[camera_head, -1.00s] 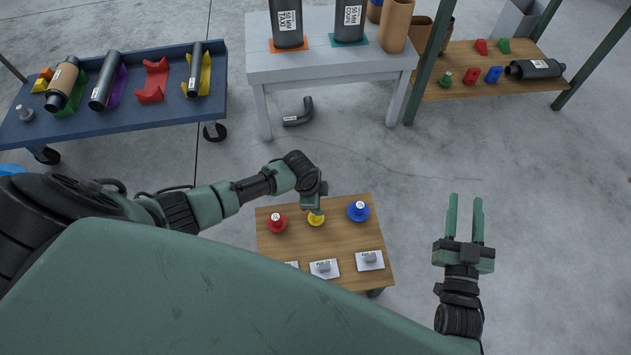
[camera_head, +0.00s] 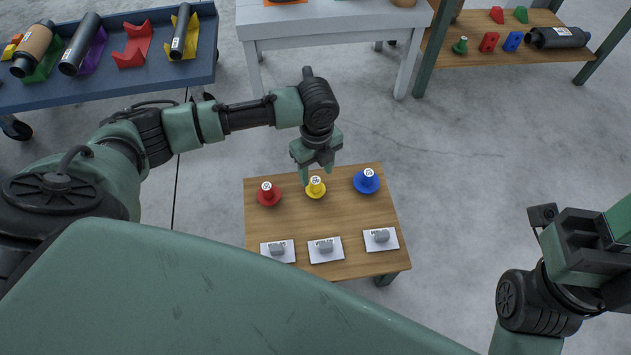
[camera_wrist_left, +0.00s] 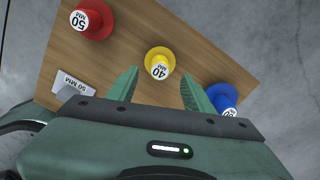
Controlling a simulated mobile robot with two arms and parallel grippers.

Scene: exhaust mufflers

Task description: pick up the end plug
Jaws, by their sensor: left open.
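Three flanged end plugs stand upright on a small wooden table (camera_head: 352,213): a red plug (camera_head: 268,193), a yellow plug (camera_head: 316,188) and a blue plug (camera_head: 367,181). My left gripper (camera_head: 318,175) is open and empty, its fingers pointing down just behind the yellow plug. In the left wrist view the yellow plug (camera_wrist_left: 160,66), labelled 40 MM, appears between the open fingertips (camera_wrist_left: 158,84), apart from both. The red plug (camera_wrist_left: 92,20), labelled 50 MM, is left and the blue plug (camera_wrist_left: 224,98), partly hidden, is right. My right gripper (camera_head: 590,245) is at the right edge, its fingertips cut off.
White cards with grey pieces (camera_head: 325,248) line the table's near side. A blue bench (camera_head: 100,91) with mufflers is back left, a grey table (camera_head: 335,22) back centre, a wooden shelf (camera_head: 468,57) back right. Floor right of the small table is clear.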

